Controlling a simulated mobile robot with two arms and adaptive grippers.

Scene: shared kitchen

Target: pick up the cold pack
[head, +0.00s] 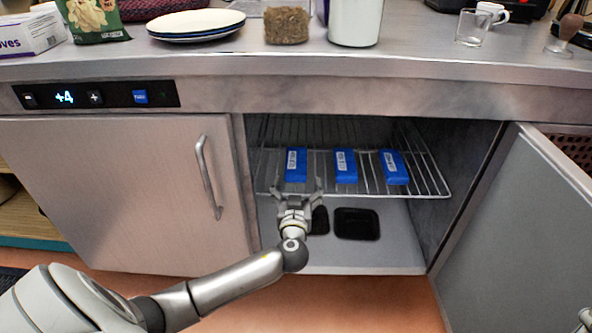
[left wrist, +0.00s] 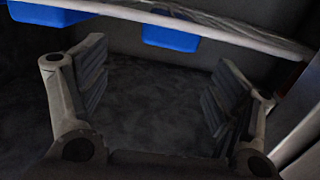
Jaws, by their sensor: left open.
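Three blue cold packs with white labels lie on the wire shelf (head: 437,190) inside the open under-counter fridge: a left one (head: 296,164), a middle one (head: 346,166) and a right one (head: 394,167). My left gripper (head: 296,187) is open and empty at the shelf's front edge, just in front of the left pack; I see no contact. In the left wrist view, the open fingers (left wrist: 160,62) have nothing between them. Parts of two blue packs (left wrist: 170,35) show at the top, along a pale shelf bar.
The fridge door (head: 520,225) stands open at the right. A closed door with a handle (head: 208,177) is at the left. Dark trays (head: 357,223) lie on the fridge floor. The counter above holds plates (head: 197,24), a white container (head: 354,22) and a glass (head: 472,27).

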